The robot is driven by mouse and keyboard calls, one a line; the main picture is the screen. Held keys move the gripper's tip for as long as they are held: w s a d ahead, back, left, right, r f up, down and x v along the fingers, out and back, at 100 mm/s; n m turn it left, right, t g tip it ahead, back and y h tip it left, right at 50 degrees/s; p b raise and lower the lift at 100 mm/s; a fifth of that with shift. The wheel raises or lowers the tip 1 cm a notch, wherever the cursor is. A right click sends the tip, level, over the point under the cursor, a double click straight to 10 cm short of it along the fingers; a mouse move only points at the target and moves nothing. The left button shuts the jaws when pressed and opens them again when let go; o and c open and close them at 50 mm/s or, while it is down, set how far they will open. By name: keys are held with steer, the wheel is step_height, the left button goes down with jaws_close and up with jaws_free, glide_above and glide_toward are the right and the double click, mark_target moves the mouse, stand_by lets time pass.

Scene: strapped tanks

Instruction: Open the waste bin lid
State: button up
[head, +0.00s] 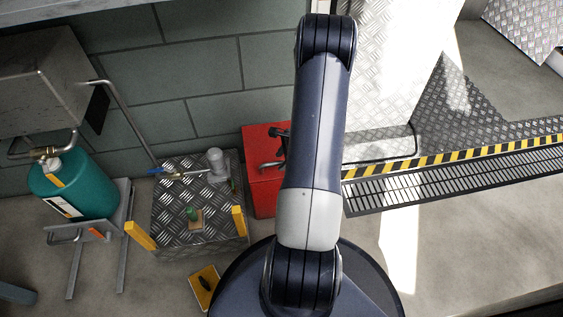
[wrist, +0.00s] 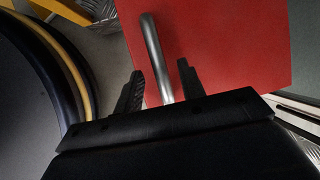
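The red waste bin (head: 264,197) stands against the wall, left of my arm in the head view. Its red lid (head: 262,137) looks closed; it fills the middle of the wrist view (wrist: 225,40). A bent grey metal handle (head: 268,166) is on the lid; in the wrist view the handle (wrist: 151,45) runs down between my fingers. My gripper (wrist: 160,75) is open, with one finger on each side of the handle and visible gaps. In the head view my gripper (head: 282,149) is dark and partly hidden by my arm. I cannot tell whether a finger touches the handle.
A diamond-plate platform (head: 170,222) with yellow corners and a grey pipe fitting (head: 216,163) stands left of the bin. A teal tank (head: 80,185) is further left. A yellow tray (head: 204,287) lies on the floor. A floor grating (head: 450,180) and open floor are at right.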

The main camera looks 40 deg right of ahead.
steer(key=shift+w+a+f, duration=0.1)
steer(key=shift+w+f, duration=0.05)
steer(key=shift+f, duration=0.15)
steer(key=shift+c, duration=0.4)
jaws_close()
